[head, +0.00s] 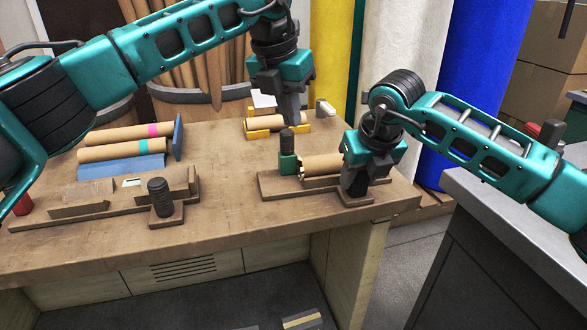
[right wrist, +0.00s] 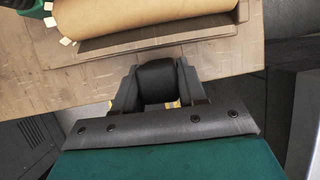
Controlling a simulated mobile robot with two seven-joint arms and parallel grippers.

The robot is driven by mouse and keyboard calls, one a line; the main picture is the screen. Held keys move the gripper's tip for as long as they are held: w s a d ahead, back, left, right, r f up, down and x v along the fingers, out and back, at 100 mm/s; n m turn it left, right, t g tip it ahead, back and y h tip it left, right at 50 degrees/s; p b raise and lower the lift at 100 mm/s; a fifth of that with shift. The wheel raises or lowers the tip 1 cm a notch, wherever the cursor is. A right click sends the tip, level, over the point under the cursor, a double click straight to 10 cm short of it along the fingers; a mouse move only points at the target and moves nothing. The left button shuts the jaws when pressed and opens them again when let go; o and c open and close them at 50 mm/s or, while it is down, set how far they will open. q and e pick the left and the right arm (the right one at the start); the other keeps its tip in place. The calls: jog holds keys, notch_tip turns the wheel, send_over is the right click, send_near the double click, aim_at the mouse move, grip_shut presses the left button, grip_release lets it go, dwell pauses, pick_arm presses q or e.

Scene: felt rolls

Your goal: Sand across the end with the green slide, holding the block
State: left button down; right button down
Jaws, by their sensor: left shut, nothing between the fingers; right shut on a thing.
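A tan cardboard roll (head: 322,165) lies in a wooden block (head: 285,190) on the bench. The green slide (head: 288,164), with a ribbed black knob (head: 287,141) on top, stands at the roll's left end. My left gripper (head: 292,122) is shut and empty, pointing down just above or behind that knob; its depth is unclear. My right gripper (head: 354,188) is shut on a black grip on the block's front right plate. In the right wrist view the black grip (right wrist: 156,82) sits between the fingers, with the roll (right wrist: 150,18) beyond and a green corner (right wrist: 25,4) at upper left.
A similar wooden jig (head: 100,207) with a black post (head: 160,197) stands at left. Two banded rolls (head: 125,142) lie on a blue rack (head: 120,168). Another roll (head: 262,122) rests in a yellow cradle (head: 257,135). The bench's front middle (head: 225,225) is clear.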

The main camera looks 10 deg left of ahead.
jog(key=shift+f, duration=0.15)
grip_release()
dwell(0.6)
jog(key=shift+r, duration=0.35)
jog(key=shift+r+p, duration=0.85)
jog(key=shift+r, duration=0.45)
